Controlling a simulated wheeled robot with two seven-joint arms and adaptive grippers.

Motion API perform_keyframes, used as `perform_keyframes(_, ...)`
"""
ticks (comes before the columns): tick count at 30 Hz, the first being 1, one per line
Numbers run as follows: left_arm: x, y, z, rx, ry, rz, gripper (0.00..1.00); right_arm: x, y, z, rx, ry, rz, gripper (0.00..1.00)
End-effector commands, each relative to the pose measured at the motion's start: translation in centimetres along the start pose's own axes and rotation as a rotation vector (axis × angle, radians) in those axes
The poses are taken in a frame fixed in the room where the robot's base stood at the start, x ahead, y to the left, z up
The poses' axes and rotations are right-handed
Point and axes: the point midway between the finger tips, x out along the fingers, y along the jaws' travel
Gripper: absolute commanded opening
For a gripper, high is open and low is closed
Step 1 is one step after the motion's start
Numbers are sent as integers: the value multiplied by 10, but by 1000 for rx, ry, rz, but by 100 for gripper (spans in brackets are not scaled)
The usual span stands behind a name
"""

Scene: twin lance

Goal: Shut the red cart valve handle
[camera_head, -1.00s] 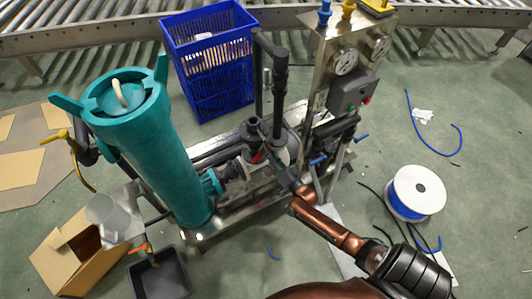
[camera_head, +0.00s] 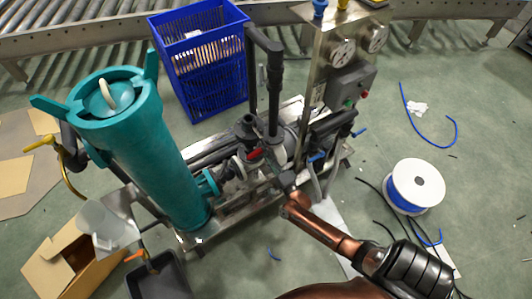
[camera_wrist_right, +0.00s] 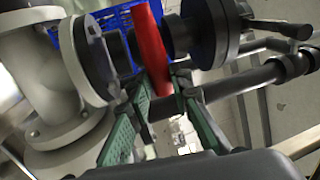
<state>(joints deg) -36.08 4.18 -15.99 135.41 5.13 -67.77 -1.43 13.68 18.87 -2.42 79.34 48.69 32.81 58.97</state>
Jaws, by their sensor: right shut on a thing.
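The red valve handle (camera_head: 255,154) is on the cart's pipework, near the dark upright pipes. In the right wrist view the handle (camera_wrist_right: 152,62) runs upright as a red bar between grey and black pipe flanges. My right gripper (camera_head: 270,170) reaches in from the lower right. Its green-padded fingers (camera_wrist_right: 162,92) are on either side of the handle's lower part and are shut on it. My left gripper is not in view.
A tall teal filter vessel (camera_head: 145,150) stands left of the handle. A gauge panel (camera_head: 325,75) rises to the right. A blue crate (camera_head: 205,65) is behind. A hose spool (camera_head: 415,185), a cardboard box (camera_head: 60,258) and a dark tray (camera_head: 158,280) lie around the cart.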

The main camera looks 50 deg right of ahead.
Motion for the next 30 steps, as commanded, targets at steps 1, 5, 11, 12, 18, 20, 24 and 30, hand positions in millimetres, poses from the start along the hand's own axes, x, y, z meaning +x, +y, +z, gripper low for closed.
perform_keyframes(1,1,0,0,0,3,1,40,-2,3,0,13,4,5,0)
perform_keyframes(5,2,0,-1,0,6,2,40,-2,4,0,34,8,5,0)
perform_keyframes(11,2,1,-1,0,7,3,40,-2,4,0,44,10,5,0)
perform_keyframes(12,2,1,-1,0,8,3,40,-2,4,0,45,10,5,0)
perform_keyframes(18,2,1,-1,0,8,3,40,-2,4,0,44,10,5,0)
perform_keyframes(20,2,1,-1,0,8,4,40,-2,4,0,44,10,5,22)
perform_keyframes(24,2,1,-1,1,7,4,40,-2,3,0,43,9,4,32)
perform_keyframes(30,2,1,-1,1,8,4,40,-1,2,0,43,8,2,37)
